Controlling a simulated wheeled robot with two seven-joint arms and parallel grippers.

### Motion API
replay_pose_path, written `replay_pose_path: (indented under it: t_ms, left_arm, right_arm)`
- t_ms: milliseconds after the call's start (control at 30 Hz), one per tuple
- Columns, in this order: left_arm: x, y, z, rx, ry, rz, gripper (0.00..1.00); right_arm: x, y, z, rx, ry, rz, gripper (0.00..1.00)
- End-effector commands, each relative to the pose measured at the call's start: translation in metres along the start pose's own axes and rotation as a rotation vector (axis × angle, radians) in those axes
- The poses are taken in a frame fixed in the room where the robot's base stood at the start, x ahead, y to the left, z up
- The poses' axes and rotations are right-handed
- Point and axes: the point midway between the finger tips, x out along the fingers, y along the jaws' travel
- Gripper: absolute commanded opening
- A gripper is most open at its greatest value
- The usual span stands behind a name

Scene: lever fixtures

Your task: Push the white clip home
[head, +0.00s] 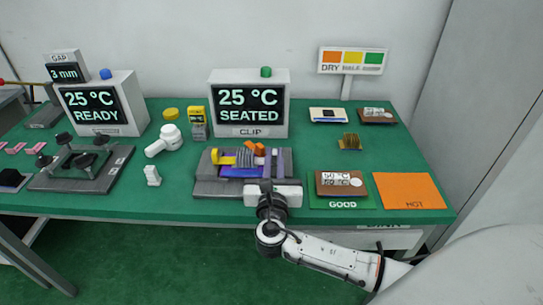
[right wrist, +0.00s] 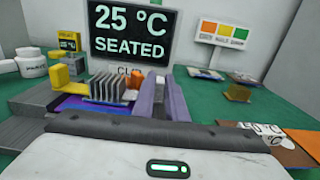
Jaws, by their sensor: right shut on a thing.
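My right gripper (head: 274,158) reaches over the front of the grey fixture (head: 212,188), its two lavender fingers pointing away at the fixture's right part. In the right wrist view the fingers (right wrist: 162,92) are closed about a small white piece, which I take as the white clip (right wrist: 160,83). Its lower part is hidden. Left of the fingers stand a finned grey heat sink (right wrist: 108,88), an orange piece (right wrist: 133,82) and a yellow clip (right wrist: 66,80) over a blue-purple board (head: 237,173). The display (head: 249,106) behind reads 25 °C SEATED. My left gripper is out of view.
A white upright part (head: 152,175) and a white rounded device (head: 165,140) stand left of the fixture. A dark lever fixture (head: 80,170) stands further left.

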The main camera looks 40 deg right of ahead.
Motion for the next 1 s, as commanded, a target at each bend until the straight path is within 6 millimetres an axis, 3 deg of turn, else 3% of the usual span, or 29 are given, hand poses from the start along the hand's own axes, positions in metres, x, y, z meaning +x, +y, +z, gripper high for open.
replay_pose_path:
  t_ms: [67,100,200,567,1000]
  left_arm:
    - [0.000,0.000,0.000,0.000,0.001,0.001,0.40]
    - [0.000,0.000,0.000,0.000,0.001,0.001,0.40]
    - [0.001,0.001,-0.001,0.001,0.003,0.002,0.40]
    - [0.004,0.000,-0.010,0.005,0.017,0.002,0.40]
    - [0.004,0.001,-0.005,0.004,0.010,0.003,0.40]
  right_arm:
    - [-0.002,0.005,0.000,0.004,0.000,0.014,0.00]
    - [-0.002,0.006,0.000,0.004,0.000,0.015,0.15]
    - [-0.002,0.006,0.000,0.004,0.000,0.014,0.31]
    - [-0.005,0.004,0.000,0.002,0.001,0.010,0.31]
    - [-0.083,0.004,-0.001,0.004,0.003,0.012,0.31]
